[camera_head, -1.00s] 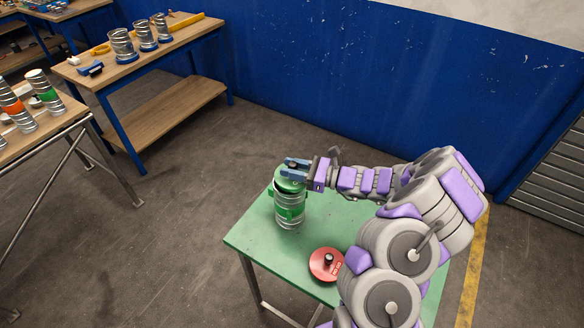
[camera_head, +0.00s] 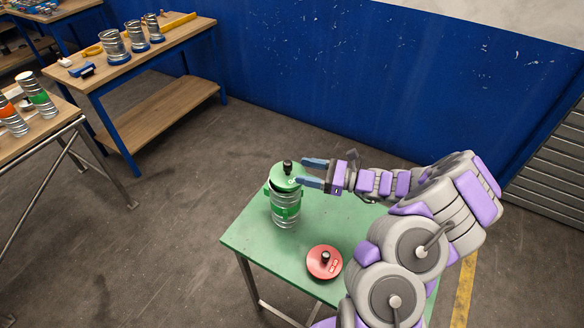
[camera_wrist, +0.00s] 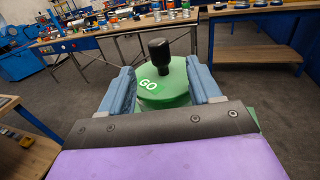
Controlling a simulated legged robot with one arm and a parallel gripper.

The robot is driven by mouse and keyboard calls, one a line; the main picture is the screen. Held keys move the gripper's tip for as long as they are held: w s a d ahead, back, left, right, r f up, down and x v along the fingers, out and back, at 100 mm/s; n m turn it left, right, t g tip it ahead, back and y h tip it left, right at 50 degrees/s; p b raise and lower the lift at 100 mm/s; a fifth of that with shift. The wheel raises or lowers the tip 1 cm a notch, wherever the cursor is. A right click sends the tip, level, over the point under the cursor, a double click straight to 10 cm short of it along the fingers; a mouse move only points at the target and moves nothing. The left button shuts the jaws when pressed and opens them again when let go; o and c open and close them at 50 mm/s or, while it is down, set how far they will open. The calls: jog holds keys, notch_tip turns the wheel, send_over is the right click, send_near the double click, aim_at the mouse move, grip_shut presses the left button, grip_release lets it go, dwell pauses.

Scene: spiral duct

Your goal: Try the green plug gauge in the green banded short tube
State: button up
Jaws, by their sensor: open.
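The green plug gauge (camera_head: 287,179) sits at the top of the green banded short tube (camera_head: 286,218), which stands upright on the green table. Its black knob points up. The wrist view shows the gauge's green disc (camera_wrist: 171,87) with a "GO" label. My gripper (camera_head: 303,172) is open at the right of the knob, its blue fingers apart and clear of it. In the wrist view my gripper's fingers (camera_wrist: 164,88) are at either side of the disc, the knob beyond them. How deep the gauge sits in the tube is hidden.
A red plug gauge (camera_head: 324,263) with a black knob lies on the green table (camera_head: 252,242) in front of the tube. Wooden benches with several tubes stand at the left. A blue wall (camera_head: 380,90) is behind.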

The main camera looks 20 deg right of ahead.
jog(key=v, duration=1)
jog(key=shift+s+d, duration=0.15)
jog(key=shift+d, duration=0.2)
jog(key=s+a+r+n+g+h+b, duration=0.1)
jog(key=s+a+r+n+g, duration=0.3)
jog(key=a, duration=0.3)
jog(key=s+a+r+n+g+h+b, duration=0.1)
jog(key=s+a+n+g+b, duration=0.15)
jog(key=a+n+g, duration=0.35)
jog(key=s+a+r+n+g+h+b, duration=0.1)
jog(key=s+a+r+n+g, duration=0.15)
jog(key=s+a+n, duration=0.4)
jog(key=s+a+f+n+h+b, duration=0.1)
jog(key=s+a+n+h, duration=0.15)
jog(key=s, duration=0.25)
jog(key=s+a+n+h+b, duration=0.1)
jog(key=s+h, duration=0.3)
jog(key=s, duration=0.1)
jog(key=s+d+f+n+t+h+b, duration=0.1)
jog(key=s+d+f+n+h+b, duration=0.2)
jog(key=s+d+h, duration=0.3)
jog(key=s+d+n, duration=0.1)
jog(key=s, duration=0.2)
jog(key=shift+s+f+t, duration=0.3)
jog(key=shift+f+t, duration=0.05)
